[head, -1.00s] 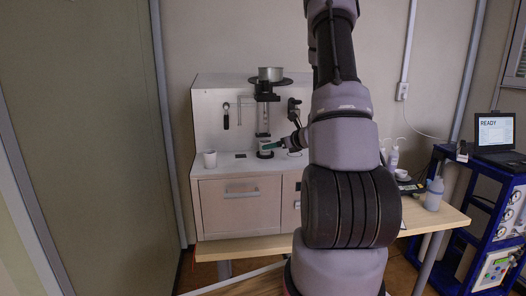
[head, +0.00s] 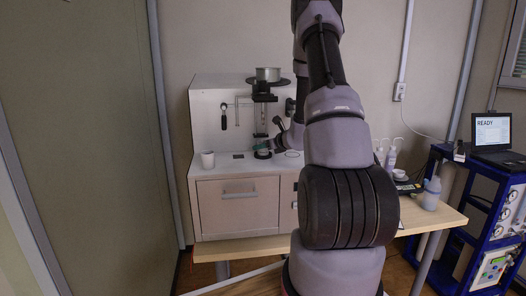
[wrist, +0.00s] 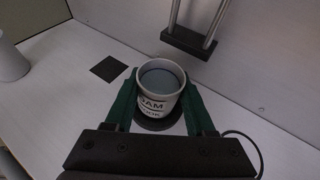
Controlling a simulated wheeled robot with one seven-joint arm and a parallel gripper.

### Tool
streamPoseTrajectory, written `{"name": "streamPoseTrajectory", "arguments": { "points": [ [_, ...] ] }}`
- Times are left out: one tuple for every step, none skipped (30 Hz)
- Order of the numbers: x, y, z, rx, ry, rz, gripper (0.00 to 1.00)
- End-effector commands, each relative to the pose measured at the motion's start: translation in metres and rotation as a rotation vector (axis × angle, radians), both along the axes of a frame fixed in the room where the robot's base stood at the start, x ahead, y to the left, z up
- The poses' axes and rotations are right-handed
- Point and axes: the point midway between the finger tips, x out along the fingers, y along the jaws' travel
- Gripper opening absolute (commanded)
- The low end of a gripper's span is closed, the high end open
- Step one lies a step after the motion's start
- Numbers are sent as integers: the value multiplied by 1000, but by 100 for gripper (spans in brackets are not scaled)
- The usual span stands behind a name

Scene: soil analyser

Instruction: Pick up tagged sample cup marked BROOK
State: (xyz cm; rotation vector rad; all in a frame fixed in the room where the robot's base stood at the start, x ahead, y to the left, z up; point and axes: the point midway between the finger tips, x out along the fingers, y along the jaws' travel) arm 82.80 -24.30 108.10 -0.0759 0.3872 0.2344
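The sample cup (wrist: 160,94) is a pale cup with a grey fill, and its label reads in part "OAM" over "OOK". It stands upright on a round dark base (wrist: 158,124) in the wrist view. The green fingers of my gripper (wrist: 161,80) lie on either side of the cup, very close to its wall. I cannot tell whether they press on it. In the head view my gripper (head: 262,151) is at the white analyser, under its vertical column, and the cup is hard to make out there.
A second pale cup (head: 207,159) stands on the analyser's ledge at the left, and also shows in the wrist view (wrist: 10,60). A dark square (wrist: 109,68) lies flat between the cups. A dark bracket on metal rods (wrist: 188,42) hangs just behind the labelled cup.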

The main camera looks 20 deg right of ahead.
Motion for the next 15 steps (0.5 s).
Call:
{"name": "streamPoseTrajectory", "arguments": {
  "points": [
    [0,0,0,0,0,0,31],
    [0,0,0,0,0,0,20],
    [0,0,0,0,0,0,5],
    [0,0,0,0,0,0,0],
    [0,0,0,0,0,0,0],
    [0,0,0,0,0,0,0],
    [0,0,0,0,0,0,0],
    [0,0,0,0,0,0,0],
    [0,0,0,-1,0,0,0],
    [0,0,0,-1,0,0,0],
    [0,0,0,-1,0,0,0],
    [0,0,1,-1,0,0,0],
    [0,0,1,-1,-1,0,0],
    [0,0,1,-1,-1,0,0],
    [0,0,2,-1,-1,0,0]
  ]
}}
